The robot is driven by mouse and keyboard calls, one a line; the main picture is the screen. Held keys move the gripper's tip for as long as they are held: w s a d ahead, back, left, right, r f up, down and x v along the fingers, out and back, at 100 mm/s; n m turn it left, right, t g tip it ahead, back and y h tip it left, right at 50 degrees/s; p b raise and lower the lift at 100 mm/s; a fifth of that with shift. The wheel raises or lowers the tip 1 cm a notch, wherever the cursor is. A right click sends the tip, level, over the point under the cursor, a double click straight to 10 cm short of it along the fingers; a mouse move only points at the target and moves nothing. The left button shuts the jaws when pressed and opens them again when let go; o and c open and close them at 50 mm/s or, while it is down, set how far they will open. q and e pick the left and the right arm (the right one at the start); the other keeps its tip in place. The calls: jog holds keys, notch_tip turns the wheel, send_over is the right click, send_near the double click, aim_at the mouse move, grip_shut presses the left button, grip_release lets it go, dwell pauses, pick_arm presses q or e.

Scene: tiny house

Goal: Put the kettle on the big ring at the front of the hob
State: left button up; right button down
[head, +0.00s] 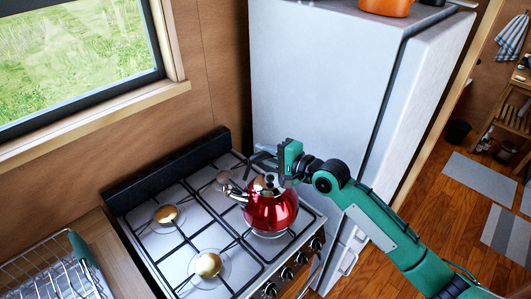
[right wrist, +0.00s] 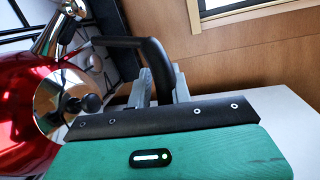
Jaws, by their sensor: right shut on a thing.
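The red kettle (head: 271,208) stands upright over the front right ring of the hob (head: 186,240), its shiny spout pointing left. I cannot tell whether its base touches the grate; it hides most of that ring. My right gripper (head: 281,163) is at the top of the kettle, shut on its black handle. In the right wrist view the handle (right wrist: 125,43) runs to the fingers (right wrist: 162,82), and the kettle's red body (right wrist: 22,110) and steel lid with a black knob lie at the left. My left gripper is not in view.
Brass-capped rings (head: 207,265) show bare at the front left and back left. Knobs (head: 287,274) line the hob's front edge. A tall white fridge (head: 320,90) stands close on the right. A wire rack (head: 45,275) is at the left. A window is behind.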

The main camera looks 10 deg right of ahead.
jog(key=shift+f, duration=0.1)
jog(key=c, duration=1.2)
grip_release()
jog(key=shift+s, duration=0.1)
jog(key=shift+f, duration=0.35)
jog(key=b+v, duration=0.4)
jog(key=v, duration=1)
jog(key=shift+r, duration=0.15)
